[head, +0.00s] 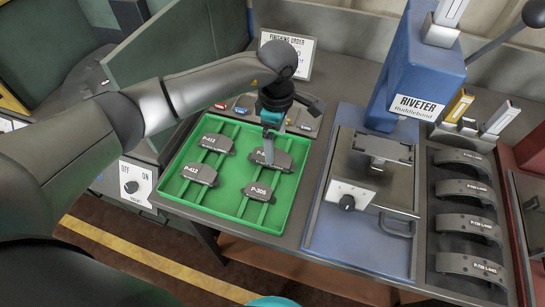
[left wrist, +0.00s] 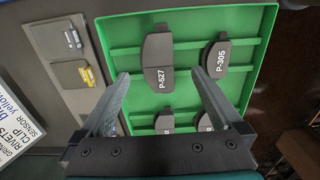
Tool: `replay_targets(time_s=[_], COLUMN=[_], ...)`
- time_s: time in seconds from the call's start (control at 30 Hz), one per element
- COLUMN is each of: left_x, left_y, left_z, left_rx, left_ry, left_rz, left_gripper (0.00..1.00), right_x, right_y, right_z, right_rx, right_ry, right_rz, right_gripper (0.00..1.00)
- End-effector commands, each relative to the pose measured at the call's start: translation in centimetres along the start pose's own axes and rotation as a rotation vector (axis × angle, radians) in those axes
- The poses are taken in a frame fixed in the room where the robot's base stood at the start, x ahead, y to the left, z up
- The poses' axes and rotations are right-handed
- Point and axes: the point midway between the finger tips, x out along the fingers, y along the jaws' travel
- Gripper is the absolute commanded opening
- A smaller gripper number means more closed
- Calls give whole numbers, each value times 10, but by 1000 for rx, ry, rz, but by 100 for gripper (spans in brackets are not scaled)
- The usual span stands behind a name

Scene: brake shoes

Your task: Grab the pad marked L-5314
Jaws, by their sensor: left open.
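No pad with a readable L-5314 mark shows. The green tray (head: 178,197) holds several dark brake pads on green rails. One pad marked P-527 (left wrist: 158,50) lies under my left gripper (head: 269,158), partly hidden by it in the head view. In the left wrist view the open fingers (left wrist: 159,73) stand on either side of this pad, with nothing held. Beside it lies the pad marked P-305 (head: 258,191). Two pads, seemingly marked P-412, lie at the tray's left (head: 217,143) and front left (head: 200,174).
A blue riveter (head: 413,75) with a metal fixture (head: 384,150) stands right of the tray. A rack (head: 432,215) further right holds several curved shoes; their small labels are hard to read. Behind the tray are a finishing-order card (head: 303,42) and small coloured items (head: 239,110).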

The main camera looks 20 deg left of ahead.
Motion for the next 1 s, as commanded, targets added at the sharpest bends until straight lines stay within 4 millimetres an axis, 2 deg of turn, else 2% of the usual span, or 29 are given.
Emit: replay_targets(time_s=[0.17,0.5,0.77,0.8,1.0], left_x=[11,55,58,58,58], left_y=[0,4,4,4,4], left_z=[-1,-8,-9,-9,-9], left_rx=[0,1,1,1,1], left_ry=[-2,-2,-2,-2,-2], left_rz=[-2,-1,0,0,0], left_gripper=[100,100,100,99,76], right_x=[0,1,1,1,1], right_y=[0,5,6,6,6], right_z=[0,1,2,2,2], right_rx=[0,-3,-4,-4,-4], right_ry=[0,-2,-2,-2,-2], right_rz=[0,6,8,8,8], right_gripper=[50,50,50,50,50])
